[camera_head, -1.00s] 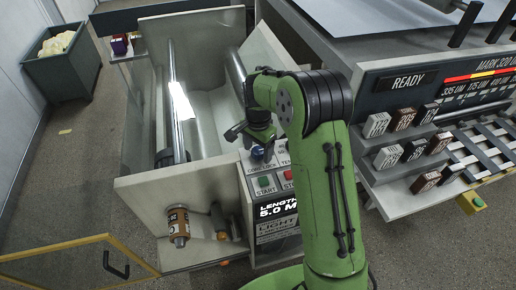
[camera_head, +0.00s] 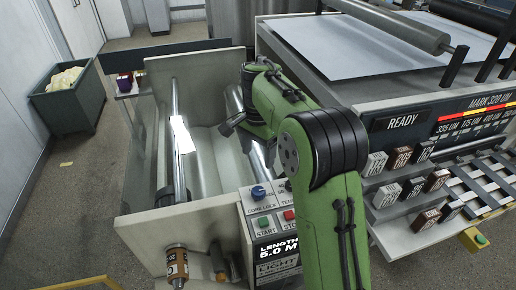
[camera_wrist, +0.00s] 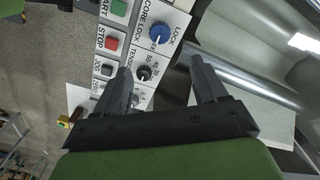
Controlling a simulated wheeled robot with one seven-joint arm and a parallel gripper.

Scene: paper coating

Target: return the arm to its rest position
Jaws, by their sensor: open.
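My green arm reaches up over the right side of the machine in the head view. My gripper (camera_wrist: 163,82) shows in the wrist view with its two dark fingers apart and nothing between them. In the head view only a dark part of the gripper end shows, above the machine's trough.
The open trough (camera_head: 205,152) holds metal rollers and has tall side walls. To the right is a coating machine with a READY display (camera_head: 402,122) and several labelled blocks (camera_head: 411,187). A grey bin (camera_head: 68,98) stands at the far left, with free floor before it.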

